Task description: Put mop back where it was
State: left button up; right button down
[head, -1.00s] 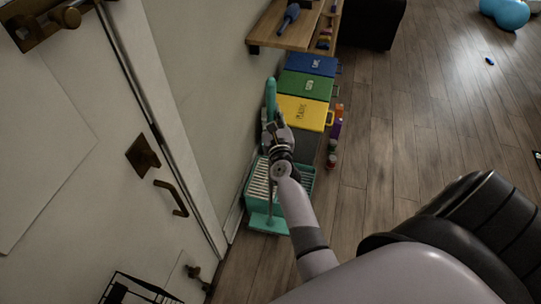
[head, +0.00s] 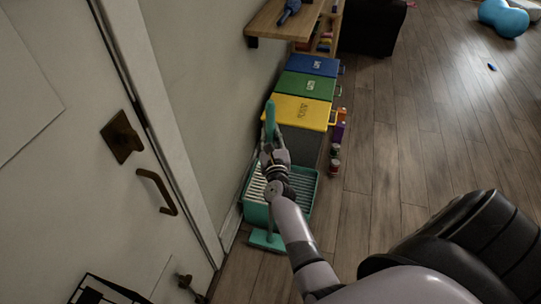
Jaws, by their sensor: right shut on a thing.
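The mop has a teal handle (head: 270,117) standing roughly upright near the wall and a flat teal head (head: 266,240) low at the front of a teal slatted crate (head: 312,193). My right gripper (head: 268,152) is shut on the mop, around its pole just below the teal grip. My wrist and forearm hide part of the pole and the crate. I cannot tell whether the mop head touches the floor. My left gripper is not in view.
Blue (head: 312,65), green (head: 304,86) and yellow (head: 300,111) bins line the wall behind the crate, under a wooden shelf (head: 283,22). Small containers (head: 335,160) stand beside them. A white door (head: 90,190) is at left. The wood floor (head: 400,140) to the right is mostly clear.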

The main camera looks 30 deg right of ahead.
notch_tip(320, 180, down, 5)
jog(key=b, duration=0.3)
jog(key=shift+f+b, duration=0.1)
jog(key=shift+b, duration=0.3)
jog(key=c, duration=1.9)
grip_release()
jog(key=shift+f, duration=0.25)
jog(key=o, duration=0.5)
jog(key=shift+r, duration=0.1)
